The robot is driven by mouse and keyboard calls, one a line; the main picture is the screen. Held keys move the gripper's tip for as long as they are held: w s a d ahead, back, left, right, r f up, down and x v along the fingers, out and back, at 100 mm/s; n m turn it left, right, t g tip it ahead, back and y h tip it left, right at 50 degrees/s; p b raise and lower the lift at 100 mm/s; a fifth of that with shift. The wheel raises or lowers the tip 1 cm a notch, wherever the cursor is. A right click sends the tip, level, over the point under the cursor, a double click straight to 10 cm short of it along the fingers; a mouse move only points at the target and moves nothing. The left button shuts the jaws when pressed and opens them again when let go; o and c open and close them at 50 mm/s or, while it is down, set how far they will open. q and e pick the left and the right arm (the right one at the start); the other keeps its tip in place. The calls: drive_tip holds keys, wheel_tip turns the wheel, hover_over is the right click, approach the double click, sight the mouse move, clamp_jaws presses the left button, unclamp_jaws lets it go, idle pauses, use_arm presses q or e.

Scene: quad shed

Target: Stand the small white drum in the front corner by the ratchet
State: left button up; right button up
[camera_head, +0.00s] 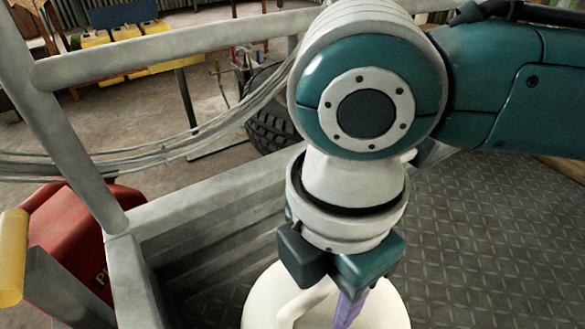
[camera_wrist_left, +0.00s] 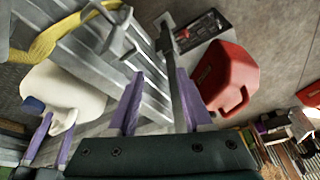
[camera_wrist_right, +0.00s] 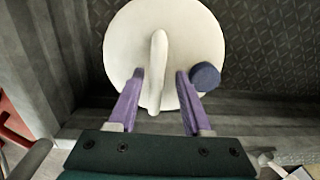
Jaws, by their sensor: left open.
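The small white drum (camera_head: 262,304) stands on the cart bed near its side wall, partly hidden by my right arm. In the right wrist view the drum (camera_wrist_right: 207,45) shows its top, with a raised handle (camera_wrist_right: 158,60) and a blue cap (camera_wrist_right: 205,76). My right gripper (camera_wrist_right: 160,78) is open, its purple fingers on either side of the handle with gaps. The drum (camera_wrist_left: 62,88) is also at left in the left wrist view. My left gripper (camera_wrist_left: 162,85) is open, with a grey rail showing between its fingers.
Grey rails (camera_head: 170,52) and a low wall (camera_head: 205,200) border the ribbed metal bed (camera_head: 470,240). The bed right of the drum is clear. A red container (camera_head: 70,225) is outside the rails at left. A yellow strap (camera_wrist_left: 62,38) shows in the left wrist view.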

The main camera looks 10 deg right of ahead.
drive_tip(key=shift+r, duration=0.25)
wheel_tip(320, 180, up, 11)
drive_tip(key=p, duration=0.4)
drive_tip(key=s+a+m+t+y, duration=0.1)
drive_tip(key=s+a+m+y, duration=0.25)
drive_tip(key=a+m, duration=0.25)
drive_tip(key=s+d+f+m+t+h, duration=0.1)
drive_tip(key=s+d+f+m, duration=0.1)
drive_tip(key=d+m, duration=0.5)
drive_tip(key=s+d+f+m+t+h, duration=0.1)
drive_tip(key=s+d+f+m+h, duration=0.1)
drive_tip(key=d+m, duration=0.5)
drive_tip(key=s+d+f, duration=0.1)
drive_tip(key=d, duration=0.2)
drive_tip(key=shift+s+t, duration=0.35)
drive_tip(key=shift+t, duration=0.05)
